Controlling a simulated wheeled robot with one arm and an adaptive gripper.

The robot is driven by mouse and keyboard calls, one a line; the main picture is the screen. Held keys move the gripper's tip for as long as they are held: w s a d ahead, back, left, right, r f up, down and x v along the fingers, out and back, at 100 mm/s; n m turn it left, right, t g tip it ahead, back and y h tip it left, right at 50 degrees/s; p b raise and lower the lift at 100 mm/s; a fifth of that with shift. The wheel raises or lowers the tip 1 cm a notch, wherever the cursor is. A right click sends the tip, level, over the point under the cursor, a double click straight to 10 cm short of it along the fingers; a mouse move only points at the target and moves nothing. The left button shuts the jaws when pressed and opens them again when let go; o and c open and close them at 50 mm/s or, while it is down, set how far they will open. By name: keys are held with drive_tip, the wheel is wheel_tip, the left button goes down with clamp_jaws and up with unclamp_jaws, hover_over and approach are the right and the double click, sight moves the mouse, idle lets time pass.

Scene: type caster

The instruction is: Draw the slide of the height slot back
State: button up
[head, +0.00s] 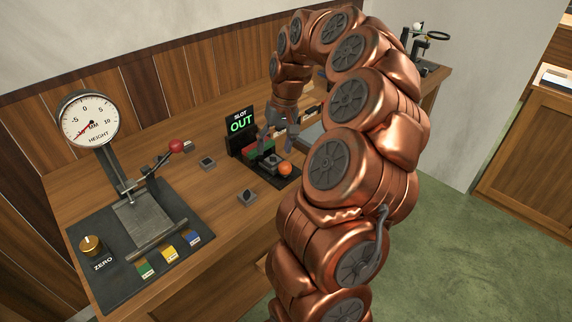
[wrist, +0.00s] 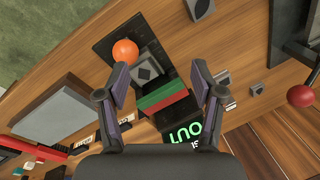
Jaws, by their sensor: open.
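The height slot (head: 240,149) is a dark fixture on the bench, with a sign (head: 240,122) above it reading SLOT OUT in green. An orange ball knob (head: 285,169) sits at its near end, seemingly the slide's handle; it also shows in the wrist view (wrist: 125,50), just beyond the left fingertip. A grey block with a dark diamond (wrist: 146,69) sits beside the knob, with green and red bars (wrist: 163,99) behind it. My gripper (head: 278,146) is open and empty above the slot, its fingers (wrist: 159,72) spread either side of the bars. Contact with the knob cannot be told.
A height gauge (head: 89,121) with a red-knobbed lever (head: 176,146) stands at left. Loose diamond-marked blocks (head: 207,162) (head: 247,196) lie on the wooden bench. A grey slab (wrist: 65,112) lies left of the slot in the wrist view.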

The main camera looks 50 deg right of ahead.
drive_tip(key=m, duration=0.1)
hover_over(287, 164)
drive_tip(key=d, duration=0.1)
drive_tip(key=shift+s+d+f, duration=0.1)
drive_tip(key=shift+f, duration=0.45)
drive_tip(key=shift+s+d+f, duration=0.1)
drive_tip(key=shift+f, duration=0.45)
drive_tip(key=shift+w+a+f+p, duration=0.15)
drive_tip(key=shift+a+f+p, duration=0.2)
drive_tip(key=shift+f, duration=0.9)
drive_tip(key=shift+w+a+f+p, duration=0.15)
drive_tip(key=shift+f+p, duration=0.25)
drive_tip(key=shift+f, duration=0.8)
drive_tip(key=shift+w+a+f+p, duration=0.2)
drive_tip(key=shift+f+p, duration=0.2)
drive_tip(key=shift+f, duration=0.85)
drive_tip(key=shift+s, duration=0.2)
clamp_jaws()
drive_tip(key=shift+f, duration=0.1)
